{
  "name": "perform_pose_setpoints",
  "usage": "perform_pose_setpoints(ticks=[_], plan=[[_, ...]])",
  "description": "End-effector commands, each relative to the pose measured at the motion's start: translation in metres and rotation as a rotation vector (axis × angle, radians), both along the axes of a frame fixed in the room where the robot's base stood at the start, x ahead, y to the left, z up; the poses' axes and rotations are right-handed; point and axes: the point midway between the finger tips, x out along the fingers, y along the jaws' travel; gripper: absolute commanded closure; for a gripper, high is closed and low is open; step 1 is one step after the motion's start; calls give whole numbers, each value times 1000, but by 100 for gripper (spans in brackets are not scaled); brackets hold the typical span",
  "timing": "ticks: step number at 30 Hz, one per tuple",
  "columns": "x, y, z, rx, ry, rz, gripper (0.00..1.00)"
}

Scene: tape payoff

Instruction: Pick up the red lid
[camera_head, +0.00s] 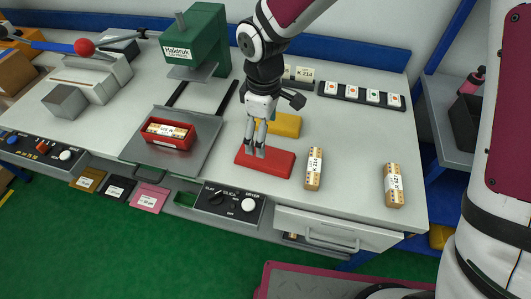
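The red lid (280,164) is a flat red slab lying on the white worktop near its front edge, left of two paper-wrapped tan bundles. My gripper (255,154) points down over the left part of the lid, its fingertips at or just above the lid's top. A narrow gap shows between the fingers. I cannot tell whether they touch the lid or grip anything on it. The lid appears flat on the worktop. A red open box (178,143) with a labelled tan bundle inside stands to the left on a grey plate.
A yellow slab (286,125) lies just behind the red lid. Tan bundles stand right of it, one near (314,168) and one farther right (393,186). A green press (208,45) stands at the back left. A control panel (230,203) and drawer (335,230) are below the front edge.

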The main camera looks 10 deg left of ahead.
Motion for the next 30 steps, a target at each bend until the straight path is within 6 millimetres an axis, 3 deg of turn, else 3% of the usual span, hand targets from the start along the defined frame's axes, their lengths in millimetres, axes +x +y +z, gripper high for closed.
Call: perform_pose_setpoints(ticks=[3, 11, 21, 30], plan=[[-1, 0, -20, -1, 1, 0, 12], [0, -1, -38, -1, 0, -1, 12], [-1, -2, -81, -1, 0, 0, 12], [0, -3, -86, 1, -2, -1, 12]])
